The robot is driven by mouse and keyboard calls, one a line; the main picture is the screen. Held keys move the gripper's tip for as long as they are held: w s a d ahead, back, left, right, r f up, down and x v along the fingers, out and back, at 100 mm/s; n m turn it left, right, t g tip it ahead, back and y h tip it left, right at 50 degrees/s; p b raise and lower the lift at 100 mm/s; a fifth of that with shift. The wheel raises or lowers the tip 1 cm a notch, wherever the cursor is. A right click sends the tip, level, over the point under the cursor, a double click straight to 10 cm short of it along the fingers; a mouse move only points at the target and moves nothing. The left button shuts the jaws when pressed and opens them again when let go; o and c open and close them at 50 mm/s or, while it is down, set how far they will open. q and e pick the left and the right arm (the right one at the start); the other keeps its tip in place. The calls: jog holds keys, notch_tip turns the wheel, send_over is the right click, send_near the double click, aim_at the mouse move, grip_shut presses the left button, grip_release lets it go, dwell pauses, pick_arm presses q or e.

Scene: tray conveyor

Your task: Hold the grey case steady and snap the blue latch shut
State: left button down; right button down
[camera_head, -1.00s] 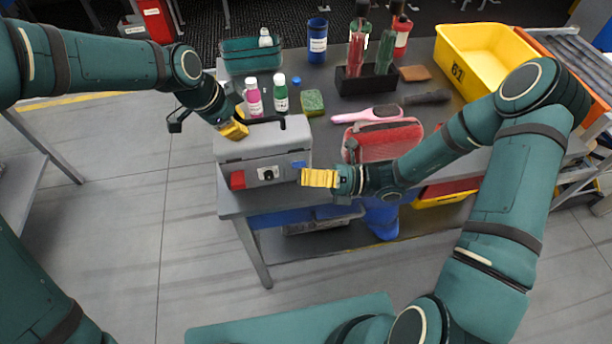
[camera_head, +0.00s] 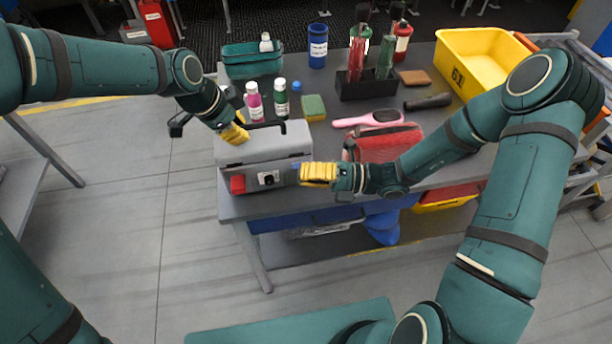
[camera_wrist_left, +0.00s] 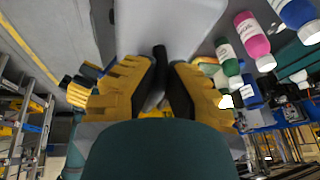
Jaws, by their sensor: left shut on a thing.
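The grey case (camera_head: 264,144) stands at the near left of the table, its lid down, with a black handle on top. My left gripper (camera_head: 238,134) is at the left end of the handle; in the left wrist view its yellow fingers (camera_wrist_left: 160,88) close on the black handle (camera_wrist_left: 158,68). The blue latch (camera_head: 297,164) is at the right of the case's front and mostly hidden by my right gripper (camera_head: 304,174). The right fingers are at the latch; whether they touch it or are parted cannot be told. A red part (camera_head: 238,184) is at the front left.
Bottles (camera_head: 254,102), a sponge (camera_head: 314,107) and a teal basket (camera_head: 230,64) stand behind the case. A red mesh-like container (camera_head: 372,146) is close to its right, beside my right forearm. A pink brush (camera_head: 360,120) lies behind that. A yellow bin (camera_head: 500,52) is at the far right.

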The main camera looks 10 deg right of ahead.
jog(key=shift+w+r+m, duration=0.4)
jog(key=shift+w+r, duration=0.35)
jog(key=shift+r, duration=0.05)
jog(key=shift+s, duration=0.1)
dwell(0.4)
jog(key=s+d, duration=0.6)
jog(key=d, duration=0.3)
jog(key=shift+d, duration=0.4)
